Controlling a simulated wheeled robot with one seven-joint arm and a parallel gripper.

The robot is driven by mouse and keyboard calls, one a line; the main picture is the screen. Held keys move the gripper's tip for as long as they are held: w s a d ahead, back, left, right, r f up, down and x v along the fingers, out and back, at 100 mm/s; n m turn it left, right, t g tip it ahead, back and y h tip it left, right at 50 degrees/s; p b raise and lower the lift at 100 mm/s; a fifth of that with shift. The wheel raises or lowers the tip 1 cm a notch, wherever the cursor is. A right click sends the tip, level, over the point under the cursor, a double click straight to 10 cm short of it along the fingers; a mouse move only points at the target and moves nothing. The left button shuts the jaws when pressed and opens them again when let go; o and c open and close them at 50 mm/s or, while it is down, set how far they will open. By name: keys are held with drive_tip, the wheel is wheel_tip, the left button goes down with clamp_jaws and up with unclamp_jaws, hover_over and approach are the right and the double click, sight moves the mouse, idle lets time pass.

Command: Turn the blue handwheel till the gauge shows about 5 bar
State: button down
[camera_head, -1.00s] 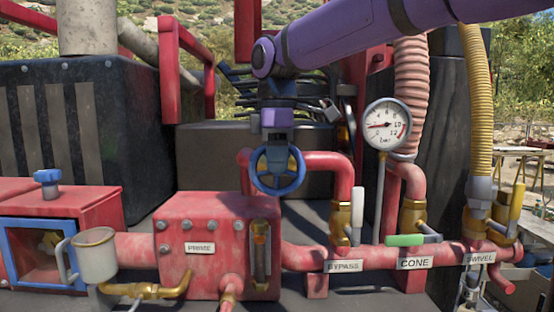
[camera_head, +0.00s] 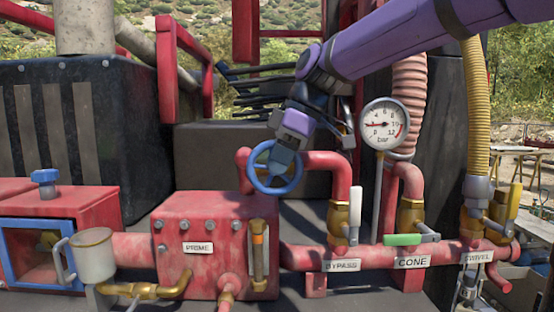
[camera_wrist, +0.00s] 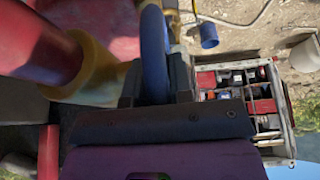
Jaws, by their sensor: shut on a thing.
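The blue handwheel (camera_head: 256,179) stands upright above the red box marked PRIME. My gripper (camera_head: 283,156) reaches down to it from the upper right, tilted, and is shut on the wheel at its upper part. In the wrist view the blue rim (camera_wrist: 154,50) runs between the two dark fingers (camera_wrist: 155,85). The round white pressure gauge (camera_head: 386,136), marked in bar, is to the right of the wheel. Its needle points left, at roughly 2; the exact reading is too small to tell.
A red bent pipe (camera_head: 325,160) passes close behind and right of the wheel. Valves with a white lever (camera_head: 354,215) and a green lever (camera_head: 402,239) sit on the lower pipe. The PRIME box (camera_head: 180,225) is below. A ribbed red hose (camera_head: 409,90) rises behind the gauge.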

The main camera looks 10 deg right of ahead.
drive_tip(key=shift+d+f+t+y, duration=0.1)
drive_tip(key=shift+d+t+y, duration=0.05)
drive_tip(key=shift+y, duration=0.75)
drive_tip(key=shift+d+f+t+y, duration=0.1)
drive_tip(key=shift+d+t+y, duration=0.05)
drive_tip(key=shift+y, duration=0.75)
drive_tip(key=c, duration=1)
unclamp_jaws()
drive_tip(key=v, duration=1.1)
drive_tip(key=shift+f, duration=0.15)
